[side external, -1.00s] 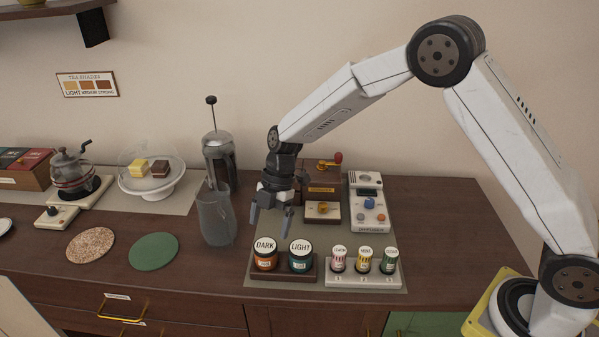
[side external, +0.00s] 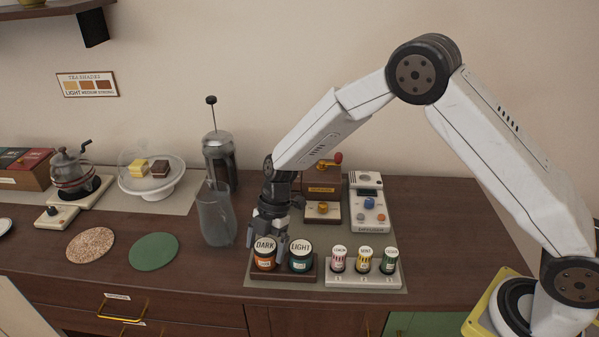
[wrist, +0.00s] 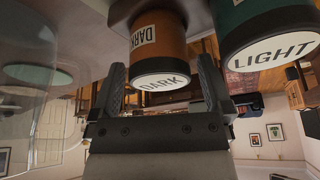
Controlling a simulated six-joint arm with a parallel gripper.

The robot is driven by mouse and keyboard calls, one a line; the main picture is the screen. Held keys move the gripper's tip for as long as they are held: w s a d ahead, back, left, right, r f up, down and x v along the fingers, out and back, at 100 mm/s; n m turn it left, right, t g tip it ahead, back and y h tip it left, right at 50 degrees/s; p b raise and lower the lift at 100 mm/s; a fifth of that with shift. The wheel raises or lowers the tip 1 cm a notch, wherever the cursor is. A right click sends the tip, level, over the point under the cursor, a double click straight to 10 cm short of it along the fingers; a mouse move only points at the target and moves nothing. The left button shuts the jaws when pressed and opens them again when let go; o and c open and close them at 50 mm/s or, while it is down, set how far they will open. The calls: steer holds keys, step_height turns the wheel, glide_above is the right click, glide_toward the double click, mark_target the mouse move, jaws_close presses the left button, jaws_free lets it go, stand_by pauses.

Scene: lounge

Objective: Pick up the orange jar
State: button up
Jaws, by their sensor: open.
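The orange jar (side external: 265,260) has a white lid marked DARK and stands upright in the left place of a dark wooden tray (side external: 284,277). My gripper (side external: 267,232) is open and pointing down just above and behind it. In the wrist view the orange jar (wrist: 157,40) shows upside down, with its lid between the two spread fingers of my gripper (wrist: 160,82). I cannot tell whether either finger touches it. A green jar (side external: 300,262) with a lid marked LIGHT stands close to its right; it also shows in the wrist view (wrist: 245,18).
A white rack (side external: 363,279) with several small jars stands to the right. A clear pitcher (side external: 217,218) is close on the left, with a French press (side external: 218,155) behind it. A device with a dial (side external: 368,205) stands behind. The green round mat (side external: 154,251) lies farther left.

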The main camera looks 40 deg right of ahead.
mark_target(263, 247)
steer(key=shift+x, duration=1.05)
steer(key=shift+c, duration=0.2)
steer(key=c, duration=1.2)
steer(key=shift+r, duration=5)
